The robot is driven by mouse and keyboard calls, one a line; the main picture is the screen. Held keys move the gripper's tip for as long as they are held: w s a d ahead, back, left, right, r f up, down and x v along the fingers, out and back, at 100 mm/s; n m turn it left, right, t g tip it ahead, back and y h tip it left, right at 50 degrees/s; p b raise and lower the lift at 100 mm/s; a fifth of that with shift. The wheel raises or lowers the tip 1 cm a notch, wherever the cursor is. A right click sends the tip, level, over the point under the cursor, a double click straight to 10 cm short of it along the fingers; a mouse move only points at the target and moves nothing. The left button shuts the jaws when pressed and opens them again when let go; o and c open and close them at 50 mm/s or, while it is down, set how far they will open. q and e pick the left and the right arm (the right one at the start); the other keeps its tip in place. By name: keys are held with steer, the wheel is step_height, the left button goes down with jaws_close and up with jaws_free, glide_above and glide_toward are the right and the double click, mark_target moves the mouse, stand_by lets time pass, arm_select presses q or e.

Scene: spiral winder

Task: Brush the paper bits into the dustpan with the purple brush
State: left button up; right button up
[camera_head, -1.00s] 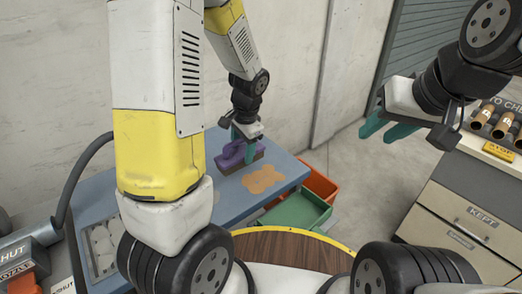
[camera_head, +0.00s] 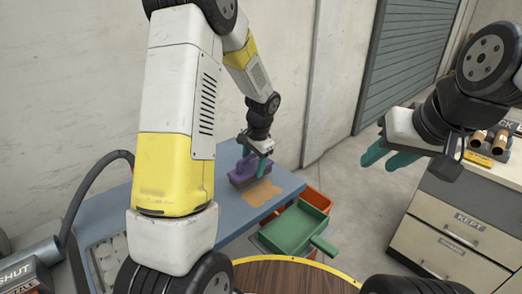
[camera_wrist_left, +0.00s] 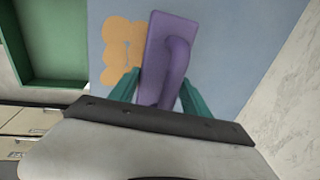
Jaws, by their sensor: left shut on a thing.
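The purple brush (camera_head: 243,167) is on the blue table, beside the tan paper bits (camera_head: 260,192), its lower edge at their far side. My left gripper (camera_head: 256,166) is shut on the brush handle; the wrist view shows the brush (camera_wrist_left: 157,45) between its teal fingers (camera_wrist_left: 158,95). The bits (camera_wrist_left: 120,50) lie in a close patch left of the brush there. The green dustpan (camera_head: 293,228), with its handle toward the lower right, is at the table's right edge. It also shows at the wrist view's left (camera_wrist_left: 60,84). My right gripper (camera_head: 388,157) is empty, its fingers apart, right of the table.
An orange bin (camera_head: 319,198) stands behind the dustpan. A tray of pale round things (camera_head: 108,258) is at the table's left end. A drawer cabinet (camera_head: 450,222) stands at the right. A round wooden top (camera_head: 290,278) with a yellow rim is in front.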

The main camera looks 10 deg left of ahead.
arm_select(q)
steer(key=shift+f, duration=0.35)
